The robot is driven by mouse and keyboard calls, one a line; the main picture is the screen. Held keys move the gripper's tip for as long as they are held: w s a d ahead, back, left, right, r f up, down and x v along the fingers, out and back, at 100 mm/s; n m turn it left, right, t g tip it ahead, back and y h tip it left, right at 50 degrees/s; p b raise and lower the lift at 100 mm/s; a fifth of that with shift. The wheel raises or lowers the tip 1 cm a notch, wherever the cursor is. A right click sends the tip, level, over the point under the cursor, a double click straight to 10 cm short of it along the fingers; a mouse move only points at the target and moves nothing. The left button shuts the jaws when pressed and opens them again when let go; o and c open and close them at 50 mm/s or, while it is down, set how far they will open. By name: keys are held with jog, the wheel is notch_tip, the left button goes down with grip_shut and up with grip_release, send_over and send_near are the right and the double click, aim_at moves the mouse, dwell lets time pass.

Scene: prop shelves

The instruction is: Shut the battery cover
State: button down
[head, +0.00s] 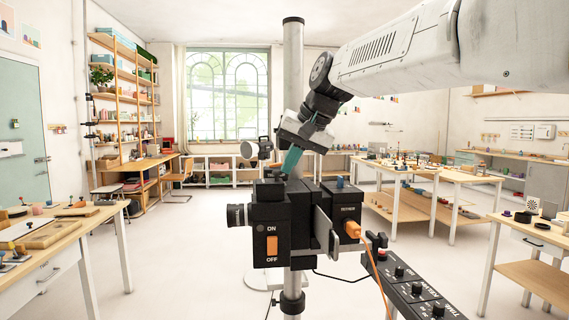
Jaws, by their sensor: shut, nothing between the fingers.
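A black camera-like device (295,205) is mounted on a grey pole, with a lens (238,215) at its left and an orange ON/OFF switch (272,246) on its front. A light grey flat plate (325,234), which looks like the battery cover, stands out from the device's right half at an angle, apparently swung open. My gripper (290,164), with teal fingers, is shut and empty above the device's top, left of the plate. Whether the fingertips touch the device is unclear.
A black control box (410,288) with several knobs stands at the lower right, and an orange cable hangs from the plug. The pole (293,100) rises behind my gripper. Worktables stand left (60,250) and right (540,235). The floor between is mostly clear.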

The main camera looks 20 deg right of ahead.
dwell(0.4)
jog(key=s+d+r, duration=0.6)
jog(key=r, duration=0.3)
jog(key=shift+d+r, duration=0.15)
jog(key=shift+d, duration=0.15)
jog(key=s+a+f+n+g+h, duration=0.1)
jog(key=s+f+n+g+h, duration=0.1)
jog(key=s+f, duration=2.6)
notch_tip(320, 180, down, 4)
jog(key=shift+s+a+f+n+g+h, duration=0.2)
jog(key=shift+s+a+n+g+h, duration=0.3)
jog(key=shift+g, duration=0.7)
jog(key=shift+w+d, duration=0.1)
jog(key=shift+w, duration=0.1)
